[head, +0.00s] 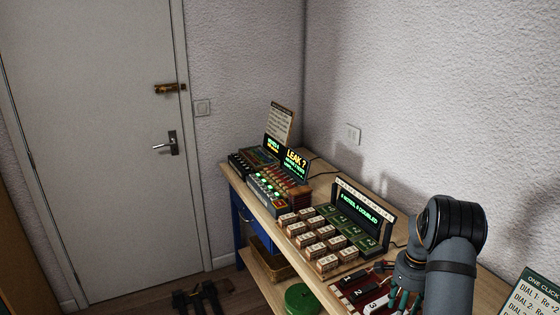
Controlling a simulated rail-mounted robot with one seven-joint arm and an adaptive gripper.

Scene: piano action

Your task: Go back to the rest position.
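My arm comes in at the lower right. My gripper (398,299) points down over the near right part of the wooden bench (330,178), beside a dark red panel (356,287) with numbered black keys and a white one. The gripper is small and partly hidden by my arm, and its tips are near the bottom edge of the picture. I cannot tell whether its fingers are open or shut, or whether they touch the panel. No held thing shows.
Wooden blocks (327,263) and green blocks stand in rows before a lit display (358,210). Dark devices with a "LEAK?" screen (297,160) fill the bench's far end. A text board (533,295) stands at lower right. A closed door (95,140) is at left.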

